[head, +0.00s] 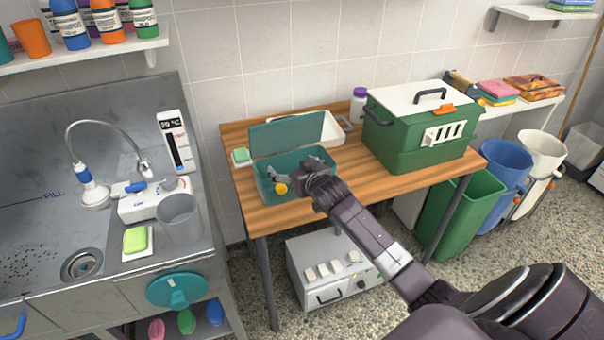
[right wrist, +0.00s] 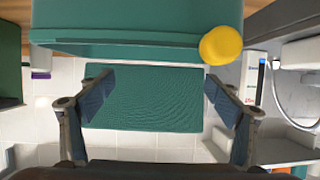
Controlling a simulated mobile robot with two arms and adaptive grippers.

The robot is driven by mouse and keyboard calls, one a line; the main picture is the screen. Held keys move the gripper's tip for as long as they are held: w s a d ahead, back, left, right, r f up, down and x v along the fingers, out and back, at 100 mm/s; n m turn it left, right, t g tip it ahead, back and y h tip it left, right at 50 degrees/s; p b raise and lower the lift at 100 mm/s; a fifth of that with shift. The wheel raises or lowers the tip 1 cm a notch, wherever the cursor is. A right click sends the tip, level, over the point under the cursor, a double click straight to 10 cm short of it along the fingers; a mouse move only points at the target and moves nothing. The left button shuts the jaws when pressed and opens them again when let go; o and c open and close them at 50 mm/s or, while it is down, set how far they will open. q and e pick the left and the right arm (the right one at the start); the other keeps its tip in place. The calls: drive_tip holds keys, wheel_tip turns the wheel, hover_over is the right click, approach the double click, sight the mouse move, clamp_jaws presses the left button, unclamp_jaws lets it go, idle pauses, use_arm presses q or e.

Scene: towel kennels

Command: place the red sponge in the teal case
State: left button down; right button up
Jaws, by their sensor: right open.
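The teal case (head: 262,182) stands on the wooden table with its lid (head: 285,133) raised. A yellow round knob (head: 281,188) is on its front; it also shows in the right wrist view (right wrist: 220,45). My right gripper (head: 292,172) is open at the case, over its front part, with no object seen between its fingers. In the right wrist view the open fingers frame the teal lid panel (right wrist: 145,98). I cannot make out a red sponge for certain; the gripper hides part of the case's inside. My left gripper is not in view.
A green sponge (head: 241,156) lies left of the case. A white tray (head: 325,127) is behind it and a green box (head: 410,150) to the right. Pink and orange-red stacked items (head: 498,90) are on the right shelf. Bare table (head: 375,183) lies between case and box.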

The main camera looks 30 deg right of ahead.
drive_tip(key=b+v, duration=0.1)
drive_tip(key=v, duration=1)
